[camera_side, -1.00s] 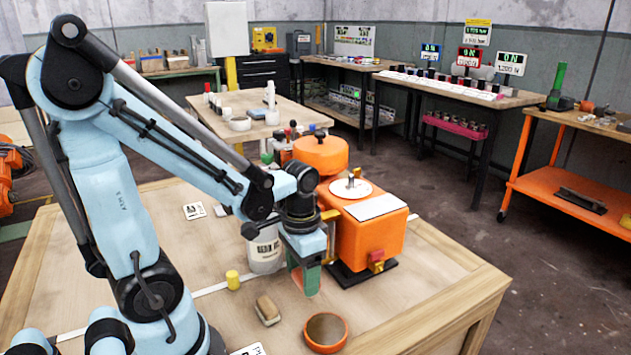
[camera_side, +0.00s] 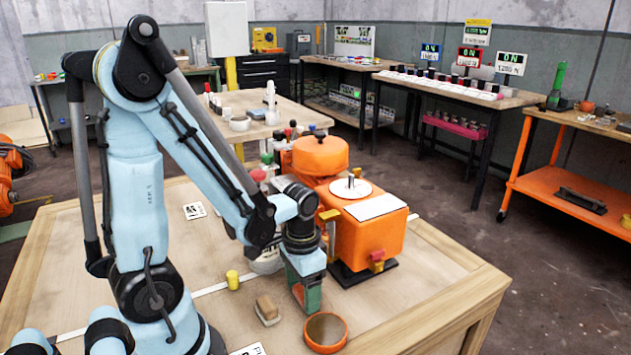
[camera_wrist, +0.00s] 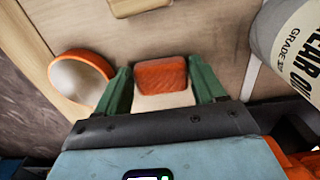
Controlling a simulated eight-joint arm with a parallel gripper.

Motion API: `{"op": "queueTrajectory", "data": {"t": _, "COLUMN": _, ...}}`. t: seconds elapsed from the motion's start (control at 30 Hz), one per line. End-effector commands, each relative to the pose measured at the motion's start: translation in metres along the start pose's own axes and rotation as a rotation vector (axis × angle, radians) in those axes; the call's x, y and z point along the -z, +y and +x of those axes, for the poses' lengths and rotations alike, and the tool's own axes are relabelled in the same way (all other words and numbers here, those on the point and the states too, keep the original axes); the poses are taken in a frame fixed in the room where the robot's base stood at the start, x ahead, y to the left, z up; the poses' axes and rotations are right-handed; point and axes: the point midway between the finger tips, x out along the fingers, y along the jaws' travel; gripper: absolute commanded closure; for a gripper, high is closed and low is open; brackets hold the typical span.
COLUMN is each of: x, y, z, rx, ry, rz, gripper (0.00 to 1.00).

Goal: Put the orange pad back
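My gripper (camera_side: 306,302) points down in front of the orange machine, just up and left of the orange-rimmed dish in the side view. In the wrist view, the orange pad (camera_wrist: 160,75) is a rounded block between the two green fingertips (camera_wrist: 160,80), which meet its left and right sides. My gripper appears shut on it. The fingers mostly hide the pad in the side view. I cannot tell whether the pad touches the table.
The orange-rimmed dish (camera_side: 326,332) is close by; it also shows in the wrist view (camera_wrist: 80,80). A tan block (camera_side: 267,309) and a yellow cylinder (camera_side: 232,280) lie left. A white labelled bottle (camera_wrist: 295,45) is close. The orange machine (camera_side: 368,235) stands behind right.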

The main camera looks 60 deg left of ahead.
Motion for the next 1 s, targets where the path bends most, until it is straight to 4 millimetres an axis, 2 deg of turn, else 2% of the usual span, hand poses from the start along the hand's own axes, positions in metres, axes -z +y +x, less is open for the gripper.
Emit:
{"op": "queueTrajectory", "data": {"t": 0.03, "x": 0.000, "y": 0.000, "z": 0.000, "rx": 0.000, "ry": 0.000, "rz": 0.000, "gripper": 0.22}}
{"op": "queueTrajectory", "data": {"t": 0.1, "x": 0.000, "y": 0.000, "z": 0.000, "rx": 0.000, "ry": 0.000, "rz": 0.000, "gripper": 0.12}}
{"op": "queueTrajectory", "data": {"t": 0.53, "x": 0.000, "y": 0.000, "z": -0.005, "rx": 0.000, "ry": 0.000, "rz": 0.000, "gripper": 0.12}}
{"op": "queueTrajectory", "data": {"t": 1.0, "x": 0.000, "y": 0.000, "z": -0.050, "rx": 0.000, "ry": 0.000, "rz": 0.000, "gripper": 0.12}}
